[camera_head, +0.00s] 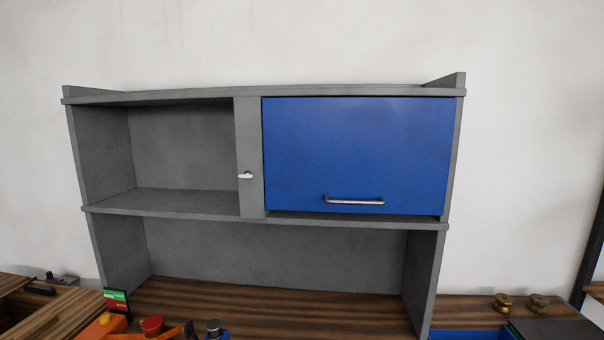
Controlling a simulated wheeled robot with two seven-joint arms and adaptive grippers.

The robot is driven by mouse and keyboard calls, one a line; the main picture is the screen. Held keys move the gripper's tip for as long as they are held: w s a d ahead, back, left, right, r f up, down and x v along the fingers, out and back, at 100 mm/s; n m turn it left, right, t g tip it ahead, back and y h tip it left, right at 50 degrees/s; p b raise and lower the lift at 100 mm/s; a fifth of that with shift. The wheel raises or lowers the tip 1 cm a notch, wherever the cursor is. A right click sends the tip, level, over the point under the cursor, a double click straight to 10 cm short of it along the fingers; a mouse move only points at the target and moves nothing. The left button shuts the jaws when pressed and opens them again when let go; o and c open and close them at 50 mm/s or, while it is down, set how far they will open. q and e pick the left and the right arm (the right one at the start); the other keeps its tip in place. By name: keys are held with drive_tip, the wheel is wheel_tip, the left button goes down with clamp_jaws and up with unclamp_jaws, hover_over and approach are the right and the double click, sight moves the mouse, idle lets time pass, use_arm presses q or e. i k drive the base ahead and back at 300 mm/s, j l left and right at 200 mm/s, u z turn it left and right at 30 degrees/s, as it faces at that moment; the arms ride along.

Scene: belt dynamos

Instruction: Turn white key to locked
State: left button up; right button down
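A small white key (245,176) sits on the narrow grey vertical panel (250,130) between the open left compartment and the blue door. It lies roughly horizontal in the picture. The blue door (355,150) is shut, with a metal bar handle (354,201) near its lower edge. Neither of my grippers is in view.
The grey cabinet (265,222) stands on a dark wooden worktop (270,302) against a white wall. Its left compartment is empty. A red button (152,324) and a green-and-red block (116,299) are at the lower left. Brass knobs (503,302) (538,303) are at the lower right.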

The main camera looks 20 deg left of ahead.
sight(248, 174)
drive_tip(key=j, duration=0.65)
drive_tip(key=k+j, duration=0.15)
drive_tip(key=j, duration=1.15)
drive_tip(key=k+u, duration=0.05)
drive_tip(key=k, duration=0.05)
